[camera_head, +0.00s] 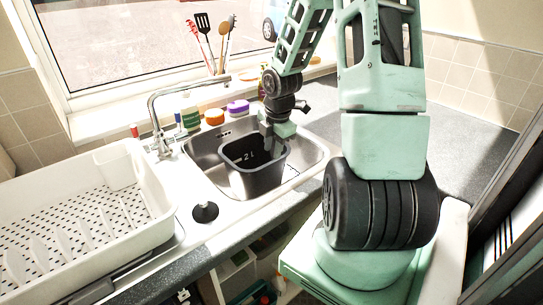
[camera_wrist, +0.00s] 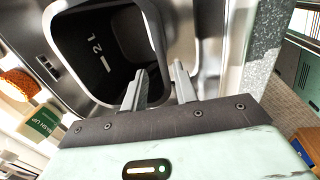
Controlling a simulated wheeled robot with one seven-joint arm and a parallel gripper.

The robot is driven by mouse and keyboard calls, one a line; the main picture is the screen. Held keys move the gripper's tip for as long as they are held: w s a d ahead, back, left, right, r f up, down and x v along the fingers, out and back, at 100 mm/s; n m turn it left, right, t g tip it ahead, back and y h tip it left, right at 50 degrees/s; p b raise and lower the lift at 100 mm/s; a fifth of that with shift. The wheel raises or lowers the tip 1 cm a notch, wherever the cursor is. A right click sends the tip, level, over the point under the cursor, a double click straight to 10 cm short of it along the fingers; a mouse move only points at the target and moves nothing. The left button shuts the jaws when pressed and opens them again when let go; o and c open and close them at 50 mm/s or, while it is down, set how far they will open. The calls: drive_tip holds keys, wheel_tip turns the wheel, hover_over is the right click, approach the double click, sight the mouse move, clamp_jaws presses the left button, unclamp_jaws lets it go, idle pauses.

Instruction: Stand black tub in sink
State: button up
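The black tub (camera_head: 256,179) is in the sink basin (camera_head: 312,157), upright or nearly so, with its open top up and a "2 L" mark on its inner wall. I cannot tell whether its base rests flat on the basin floor. In the wrist view the tub (camera_wrist: 120,45) fills the upper left, with the steel sink (camera_wrist: 212,52) around it.
A white dish rack (camera_head: 75,225) stands left of the sink. The tap (camera_head: 160,125) rises at the basin's left back. A black plug (camera_head: 205,211) lies in front. Right counter (camera_head: 460,130) is clear.

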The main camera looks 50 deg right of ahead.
drive_tip(key=shift+a+r, duration=0.1)
drive_tip(key=shift+r, duration=0.35)
drive_tip(key=a+r+m, duration=0.2)
drive_tip(key=a+r, duration=0.1)
drive_tip(key=a, duration=0.8)
drive_tip(key=a+r+m, duration=0.1)
drive_tip(key=a+r, duration=0.1)
drive_tip(key=a, duration=0.9)
drive_tip(key=s+a+r+m+g, duration=0.1)
drive_tip(key=s+a+r+m, duration=0.1)
drive_tip(key=s+a, duration=0.5)
drive_tip(key=s+a+r+m+y, duration=0.1)
drive_tip(key=s+a+r+m, duration=0.1)
drive_tip(key=s+a, duration=0.6)
drive_tip(key=a+r, duration=0.1)
drive_tip(key=a, duration=0.2)
drive_tip(key=shift+s+m+g, duration=0.25)
drive_tip(key=shift+m+g, duration=0.15)
drive_tip(key=shift+f, duration=0.2)
